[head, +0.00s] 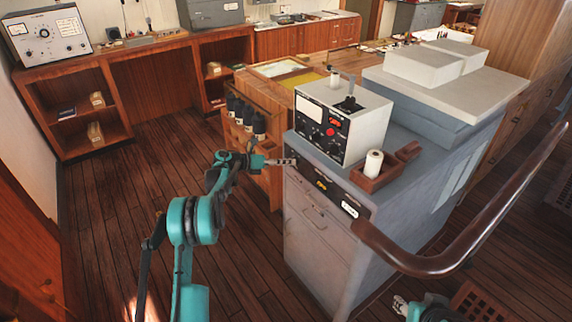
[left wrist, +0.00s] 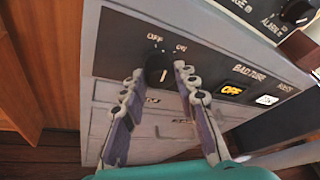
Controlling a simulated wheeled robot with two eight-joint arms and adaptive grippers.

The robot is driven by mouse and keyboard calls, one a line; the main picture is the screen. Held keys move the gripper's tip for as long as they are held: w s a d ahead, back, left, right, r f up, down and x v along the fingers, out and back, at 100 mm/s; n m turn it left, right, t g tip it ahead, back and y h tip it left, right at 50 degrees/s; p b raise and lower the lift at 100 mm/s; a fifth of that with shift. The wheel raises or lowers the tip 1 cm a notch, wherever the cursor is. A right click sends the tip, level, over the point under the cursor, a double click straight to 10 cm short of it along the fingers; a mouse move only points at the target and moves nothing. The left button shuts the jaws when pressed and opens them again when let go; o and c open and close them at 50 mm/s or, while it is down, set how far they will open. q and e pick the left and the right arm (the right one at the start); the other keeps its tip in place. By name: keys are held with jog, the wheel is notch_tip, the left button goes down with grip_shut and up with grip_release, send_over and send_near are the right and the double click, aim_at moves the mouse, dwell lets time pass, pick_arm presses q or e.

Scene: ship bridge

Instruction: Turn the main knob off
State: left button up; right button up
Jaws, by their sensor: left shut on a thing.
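The main knob (left wrist: 158,70) is a round black knob on the dark panel of the grey cabinet (head: 315,240), below the labels OFF and ON. My left gripper (left wrist: 156,76) has one finger on each side of it and is shut on it. The exact direction of the knob's pointer is hard to read. In the head view my left gripper (head: 284,162) reaches the panel's left end, and the knob is hidden there. Part of my right gripper (head: 400,306) shows at the bottom edge, away from the panel; its jaw state is unclear.
An instrument box (head: 342,118) and a wooden holder (head: 372,180) stand on the cabinet. A curved wooden handrail (head: 470,245) runs along the right. The floor at left is clear.

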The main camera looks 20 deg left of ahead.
pick_arm(q)
jog(key=shift+w+a+f+n+h+b, duration=0.1)
jog(key=shift+n+h+b, duration=0.6)
jog(key=shift+n, duration=0.8)
jog(key=o, duration=1.1)
jog(key=shift+o, duration=0.2)
jog(key=v, duration=1.2)
jog(key=shift+w+f, duration=0.1)
